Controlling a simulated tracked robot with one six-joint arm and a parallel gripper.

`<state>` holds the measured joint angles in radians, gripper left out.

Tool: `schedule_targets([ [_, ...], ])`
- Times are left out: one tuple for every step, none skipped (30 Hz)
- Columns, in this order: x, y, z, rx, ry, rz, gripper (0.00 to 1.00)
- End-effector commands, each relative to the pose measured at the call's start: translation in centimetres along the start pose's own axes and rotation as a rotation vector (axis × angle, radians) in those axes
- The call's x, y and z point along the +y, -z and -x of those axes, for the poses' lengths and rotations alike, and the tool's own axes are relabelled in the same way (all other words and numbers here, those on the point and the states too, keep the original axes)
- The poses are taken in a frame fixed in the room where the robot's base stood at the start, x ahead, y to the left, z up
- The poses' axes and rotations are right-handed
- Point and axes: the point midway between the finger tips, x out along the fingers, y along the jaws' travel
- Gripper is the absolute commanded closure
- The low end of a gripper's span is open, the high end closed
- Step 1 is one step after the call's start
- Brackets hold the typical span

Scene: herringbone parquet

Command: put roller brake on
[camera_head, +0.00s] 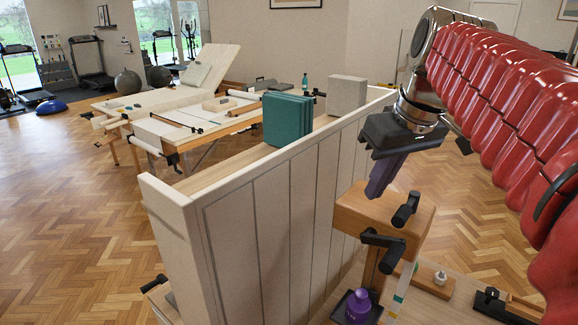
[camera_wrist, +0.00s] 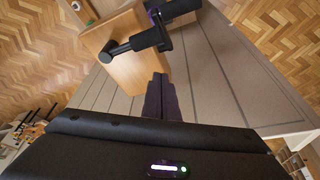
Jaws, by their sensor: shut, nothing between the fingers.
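A wooden block (camera_head: 365,213) stands on a post in front of a pale panelled partition. It carries two black levers, an upper one (camera_head: 405,209) and a lower one (camera_head: 382,243). I cannot tell for certain which part is the roller brake. My gripper (camera_head: 373,196) is shut and empty, pointing down at the block's left end. Its fingers (camera_wrist: 159,78) also show in the wrist view. Whether they touch the block is unclear.
The partition (camera_head: 270,210) runs close to the block's left. Green blocks (camera_head: 288,120) and a grey block (camera_head: 346,95) stand on its ledge. A purple bottle (camera_head: 358,307) stands on a black tray below the block.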

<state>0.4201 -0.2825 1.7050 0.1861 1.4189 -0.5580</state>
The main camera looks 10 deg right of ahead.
Motion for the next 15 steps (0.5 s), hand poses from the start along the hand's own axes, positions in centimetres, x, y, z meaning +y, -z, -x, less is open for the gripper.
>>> schedule_targets([
  [0.2,0.1,0.7,0.003,-0.002,-0.001,1.00],
  [0.2,0.1,1.1,0.003,-0.002,-0.001,1.00],
  [0.3,0.1,1.6,0.003,-0.002,-0.001,1.00],
  [0.4,0.1,2.0,0.003,-0.002,-0.002,1.00],
  [0.5,0.1,2.4,0.003,-0.002,-0.002,1.00],
  [0.6,0.2,3.0,0.004,-0.002,-0.002,1.00],
  [0.7,0.2,3.4,0.004,-0.002,-0.002,1.00],
  [0.8,0.2,3.8,0.005,-0.003,-0.001,1.00],
  [0.9,0.2,4.5,0.004,-0.002,-0.002,1.00],
  [1.0,0.3,4.9,0.005,-0.003,-0.003,1.00],
  [1.1,0.3,5.4,0.005,-0.002,-0.003,1.00],
  [1.2,0.3,6.0,0.005,-0.003,-0.004,1.00],
  [1.3,0.3,6.4,0.005,-0.002,-0.004,1.00],
  [1.3,0.3,6.8,0.004,-0.002,-0.004,1.00],
  [1.4,0.3,7.2,0.004,-0.002,-0.004,1.00],
])
